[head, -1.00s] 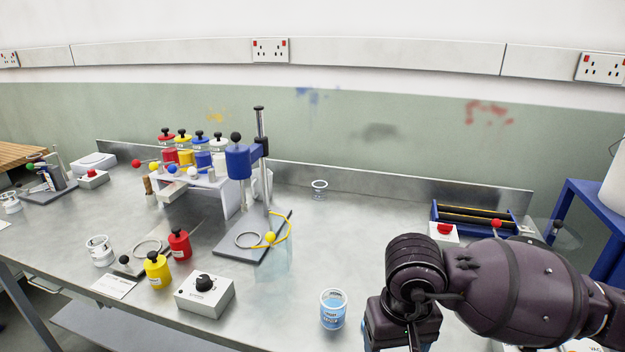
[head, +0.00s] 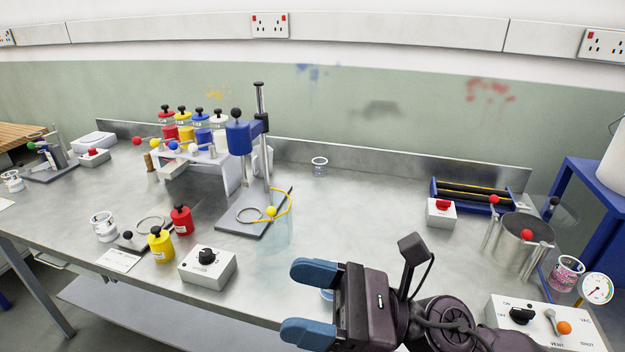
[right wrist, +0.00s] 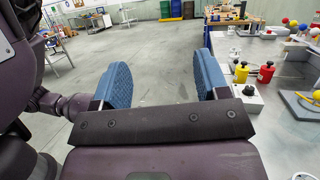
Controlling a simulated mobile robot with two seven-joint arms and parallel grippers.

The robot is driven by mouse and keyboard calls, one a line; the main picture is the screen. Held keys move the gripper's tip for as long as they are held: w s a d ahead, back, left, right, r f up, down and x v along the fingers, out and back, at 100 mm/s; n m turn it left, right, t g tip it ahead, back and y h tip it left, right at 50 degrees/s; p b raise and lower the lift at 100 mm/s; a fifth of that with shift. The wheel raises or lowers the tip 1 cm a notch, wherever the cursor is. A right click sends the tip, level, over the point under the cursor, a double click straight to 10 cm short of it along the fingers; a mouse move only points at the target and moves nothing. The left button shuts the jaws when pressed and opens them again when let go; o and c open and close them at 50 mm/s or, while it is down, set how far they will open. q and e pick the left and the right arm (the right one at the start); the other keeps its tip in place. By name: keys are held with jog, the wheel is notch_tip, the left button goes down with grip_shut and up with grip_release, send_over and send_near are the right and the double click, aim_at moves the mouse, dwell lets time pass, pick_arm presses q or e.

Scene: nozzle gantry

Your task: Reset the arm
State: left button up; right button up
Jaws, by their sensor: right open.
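My right gripper (head: 312,305) is at the lower middle of the head view, over the bench's front edge, with its blue fingers pointing left. Its jaws are open and empty; they also show apart in the right wrist view (right wrist: 160,82), with floor beyond them. My left gripper is not in view.
On the bench (head: 345,220), a grey control box (head: 208,266), a yellow bottle (head: 160,245) and a red bottle (head: 181,220) stand left of the gripper. The blue nozzle stand (head: 240,138) is behind. A vacuum control box (head: 540,325) and metal pot (head: 518,245) stand right.

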jog(key=w+d+m+t+h, duration=0.3)
jog(key=d+m+t+h, duration=0.15)
jog(key=m+t, duration=0.6)
jog(key=w+d+m+t+h, duration=0.4)
jog(key=m+t, duration=0.3)
jog(key=m, duration=0.6)
jog(key=d+f+m+h, duration=1)
jog(key=d+m+h, duration=0.2)
jog(key=m, duration=0.5)
jog(key=s+d+f+m+g+h, duration=0.1)
jog(key=s+d+f+m+g, duration=0.3)
jog(key=s+f+m+g, duration=0.45)
jog(key=s+d+f+m+g+h, duration=0.1)
jog(key=s+d+f+m+g, duration=0.35)
jog(key=s+f+g, duration=0.45)
jog(key=w+f+t, duration=0.4)
jog(key=f+t, duration=0.5)
jog(key=f, duration=0.2)
jog(key=shift+w+a+f+t+y, duration=0.15)
jog(key=shift+w+a+t+y, duration=0.1)
jog(key=shift+a+t+y, duration=0.15)
